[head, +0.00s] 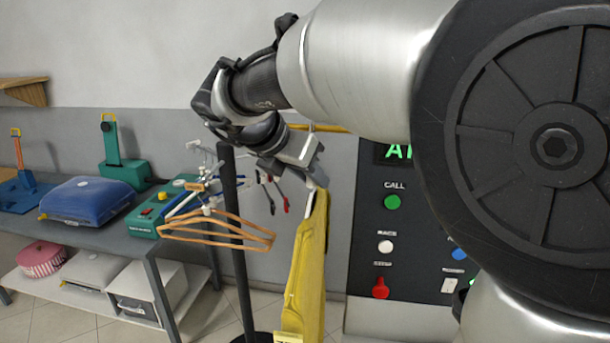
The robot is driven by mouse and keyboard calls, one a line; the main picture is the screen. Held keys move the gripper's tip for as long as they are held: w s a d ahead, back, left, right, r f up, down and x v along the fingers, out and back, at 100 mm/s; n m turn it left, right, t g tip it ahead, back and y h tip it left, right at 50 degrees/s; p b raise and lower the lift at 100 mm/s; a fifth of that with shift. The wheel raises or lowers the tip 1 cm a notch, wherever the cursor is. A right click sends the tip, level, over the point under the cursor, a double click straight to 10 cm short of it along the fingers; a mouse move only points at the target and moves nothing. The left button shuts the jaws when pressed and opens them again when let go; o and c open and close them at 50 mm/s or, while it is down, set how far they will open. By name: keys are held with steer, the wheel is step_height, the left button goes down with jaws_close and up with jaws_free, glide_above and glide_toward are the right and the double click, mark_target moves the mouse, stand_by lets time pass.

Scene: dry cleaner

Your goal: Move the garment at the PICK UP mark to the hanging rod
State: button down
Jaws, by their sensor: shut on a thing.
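A long yellow garment (306,265) hangs upright below my gripper (316,180) in the middle of the head view. The gripper is shut at the top of the garment, where a pale hanger part shows. The exact grip on the hanger is partly hidden by the jaws. A short stretch of a yellow horizontal rod (328,128) shows behind my wrist. Most of it is hidden by my arm, so I cannot tell whether it is the hanging rod. I see no PICK UP mark.
A black stand (238,255) left of the garment carries several hangers, including orange ones (215,235). A workbench (85,238) at left holds a blue press (88,200) and green machines (122,165). A panel with a green CALL button (392,202) stands behind at right.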

steer(key=shift+w+d+p, duration=0.2)
steer(key=shift+w+p, duration=0.05)
steer(key=shift+w, duration=0.75)
steer(key=shift+w+d+p, duration=0.15)
steer(key=shift+w+p, duration=0.1)
steer(key=shift+w, duration=0.75)
steer(key=shift+w+d+p, duration=0.2)
steer(key=shift+w+p, duration=0.05)
steer(key=shift+w, duration=0.75)
steer(key=shift+w, duration=0.15)
steer(key=shift+w+d, duration=0.2)
steer(key=shift+w, duration=0.75)
steer(key=shift+w+d, duration=0.2)
steer(key=shift+w, duration=0.8)
steer(key=shift+w+d, duration=0.2)
steer(key=shift+w, duration=0.75)
steer(key=shift+f, duration=0.15)
steer(key=shift+f+b, duration=0.7)
steer(key=shift+f, duration=0.75)
steer(key=shift+f, duration=0.2)
